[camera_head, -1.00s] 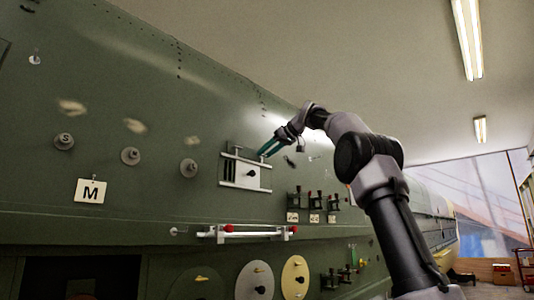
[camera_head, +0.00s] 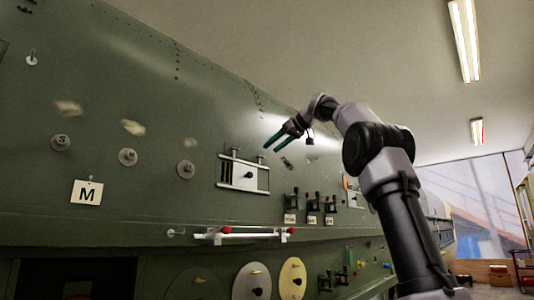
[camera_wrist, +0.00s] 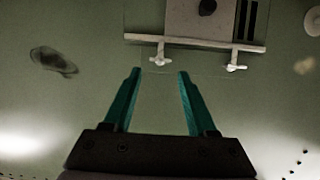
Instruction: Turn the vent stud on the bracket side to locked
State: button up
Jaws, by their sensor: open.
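The vent panel (camera_head: 243,174) is a pale plate with dark slots at its left and a black knob (camera_head: 250,175) on its face. In the wrist view its plate (camera_wrist: 190,18) shows at the top, partly cut off. Two small T-shaped studs, a left one (camera_wrist: 158,50) and a right one (camera_wrist: 236,61), stick out by the panel's rail (camera_wrist: 195,43). I cannot tell which is the bracket-side stud or read its lock position. My gripper (camera_head: 274,143) has teal fingers, open and empty, above the panel's right end. In the wrist view its fingertips (camera_wrist: 160,72) are just short of the rail.
Three black toggle clamps (camera_head: 312,205) with labels sit right of the panel. A white bar (camera_head: 240,233) with red knobs runs below. The skin above the panel is mostly clear.

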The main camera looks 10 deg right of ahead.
jog(key=v, duration=0.5)
jog(key=shift+s+d, duration=0.1)
jog(key=shift+s, duration=0.05)
dwell(0.3)
jog(key=s+f+m+g+h, duration=0.1)
jog(key=s+f+m+h, duration=0.1)
jog(key=s+f, duration=0.8)
jog(key=s+f+m+g+h, duration=0.1)
jog(key=s+f+m, duration=0.4)
jog(key=s+f, duration=0.6)
jog(key=s+f+m+g+h, duration=0.1)
jog(key=s+f+m, duration=0.3)
jog(key=s+f, duration=0.6)
notch_tip(320, 180, down, 15)
jog(key=shift+s+r+g+h, duration=0.1)
jog(key=shift+s+g+h, duration=0.25)
jog(key=shift+h, duration=0.55)
